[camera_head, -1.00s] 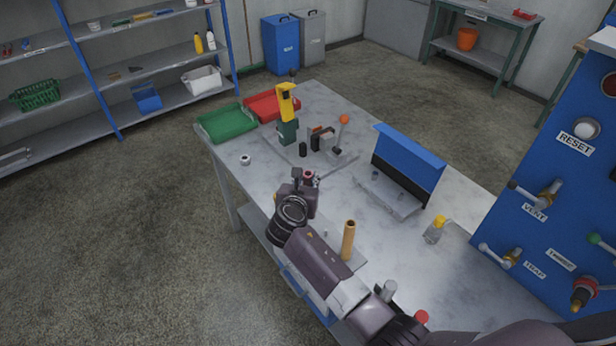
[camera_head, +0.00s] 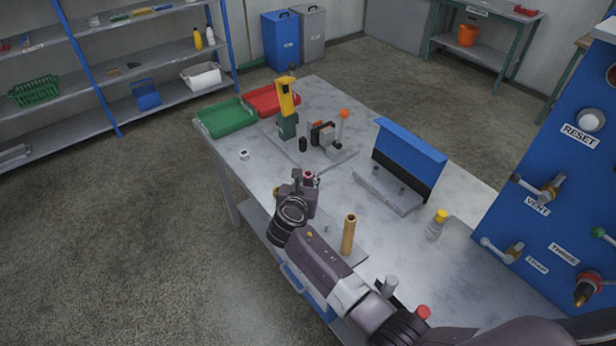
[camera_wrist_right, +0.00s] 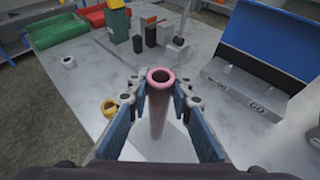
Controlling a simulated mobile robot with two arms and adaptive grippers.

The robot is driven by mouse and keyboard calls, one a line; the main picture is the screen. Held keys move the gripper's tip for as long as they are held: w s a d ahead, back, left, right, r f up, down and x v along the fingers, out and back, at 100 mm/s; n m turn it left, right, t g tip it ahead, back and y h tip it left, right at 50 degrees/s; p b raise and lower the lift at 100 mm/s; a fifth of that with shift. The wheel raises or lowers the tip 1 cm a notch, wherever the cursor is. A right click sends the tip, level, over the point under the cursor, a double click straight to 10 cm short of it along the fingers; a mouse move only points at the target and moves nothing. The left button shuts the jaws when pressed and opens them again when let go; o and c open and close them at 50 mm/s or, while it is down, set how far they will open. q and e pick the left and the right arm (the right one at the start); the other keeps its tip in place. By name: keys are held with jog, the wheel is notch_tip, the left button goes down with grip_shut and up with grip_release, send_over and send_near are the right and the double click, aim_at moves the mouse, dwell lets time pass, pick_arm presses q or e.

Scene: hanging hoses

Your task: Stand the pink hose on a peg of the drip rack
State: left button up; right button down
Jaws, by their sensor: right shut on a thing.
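The pink hose (camera_wrist_right: 159,100) stands roughly upright between the fingers of my right gripper (camera_wrist_right: 160,93), which is shut on it. Its open round top end faces the wrist camera; its lower end is hard to make out. In the head view my right gripper (camera_head: 309,181) is over the near left part of the table, with only a bit of the hose showing. A pale plate (camera_head: 345,258) with a small peg (camera_head: 326,229) and an upright tan tube (camera_head: 349,236) is beside my right arm, partly hidden by it; it may be the drip rack. My left gripper is not in view.
A yellow ring-shaped end (camera_wrist_right: 109,107) is close left of the fingers. A blue-backed stand (camera_head: 410,155) and a yellow-capped bottle (camera_head: 437,224) are to the right. Green (camera_head: 226,117) and red (camera_head: 273,100) trays are at the far end. A blue valve panel (camera_head: 550,160) rises at right.

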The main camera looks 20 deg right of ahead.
jog(key=shift+f+b, duration=0.4)
jog(key=shift+f, duration=0.25)
jog(key=c, duration=1.7)
grip_release()
jog(key=shift+o, duration=0.2)
jog(key=v, duration=1.2)
jog(key=shift+a+f, duration=0.1)
jog(key=shift+f, duration=0.05)
